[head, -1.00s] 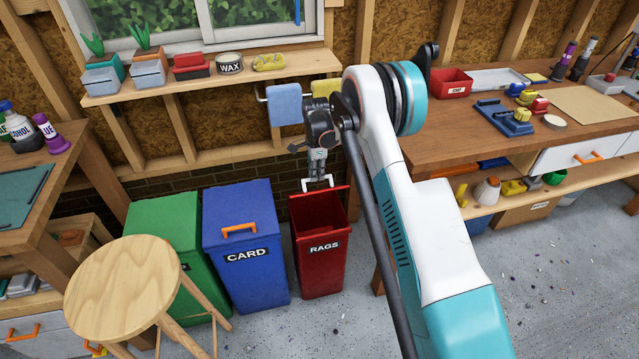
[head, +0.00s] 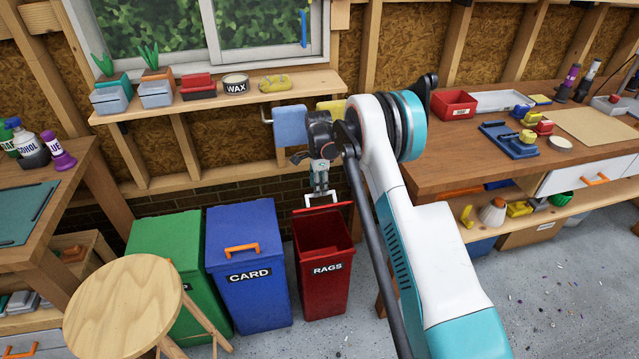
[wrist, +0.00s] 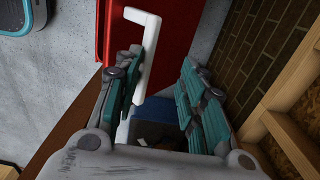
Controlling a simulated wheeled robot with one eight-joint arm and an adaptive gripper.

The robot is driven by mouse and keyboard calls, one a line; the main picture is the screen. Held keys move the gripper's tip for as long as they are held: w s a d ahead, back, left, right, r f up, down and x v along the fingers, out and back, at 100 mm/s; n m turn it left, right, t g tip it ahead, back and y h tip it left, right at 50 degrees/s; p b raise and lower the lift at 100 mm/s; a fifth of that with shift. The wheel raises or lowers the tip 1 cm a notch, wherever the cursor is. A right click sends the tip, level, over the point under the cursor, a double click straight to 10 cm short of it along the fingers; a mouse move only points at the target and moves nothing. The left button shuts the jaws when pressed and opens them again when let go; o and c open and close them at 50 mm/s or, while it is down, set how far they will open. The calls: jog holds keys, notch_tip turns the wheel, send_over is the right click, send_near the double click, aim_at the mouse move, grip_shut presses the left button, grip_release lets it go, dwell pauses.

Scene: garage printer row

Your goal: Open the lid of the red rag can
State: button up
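The red rag can (head: 322,290), labelled RAGS, stands on the floor right of the blue bin. Its dark inside shows. Its red lid (head: 342,212) is raised at the back, by the wall; in the wrist view the lid (wrist: 172,45) is a red panel. The lid's white handle (head: 322,198) shows just below my gripper (head: 320,188). In the wrist view the handle (wrist: 150,35) runs down behind the left finger of my gripper (wrist: 160,100). The fingers are apart, with no grip on the handle visible. The handle's lower part is partly hidden.
A blue CARD bin (head: 245,300) and a green bin (head: 172,240) stand left of the can, with a wooden stool (head: 125,300) in front. A workbench (head: 440,175) is at the right. A wall shelf (head: 210,100) and hanging cloths are above.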

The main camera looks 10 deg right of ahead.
jog(key=shift+o, duration=1.3)
jog(key=shift+w+f, duration=0.45)
jog(key=shift+f, duration=0.3)
jog(key=o, duration=0.3)
jog(key=shift+w, duration=0.15)
jog(key=shift+r, duration=0.15)
jog(key=shift+c, duration=0.6)
jog(key=shift+r, duration=0.45)
jog(key=shift+c, duration=1)
notch_tip(320, 180, up, 11)
jog(key=shift+r, duration=0.15)
jog(key=shift+c, duration=1.2)
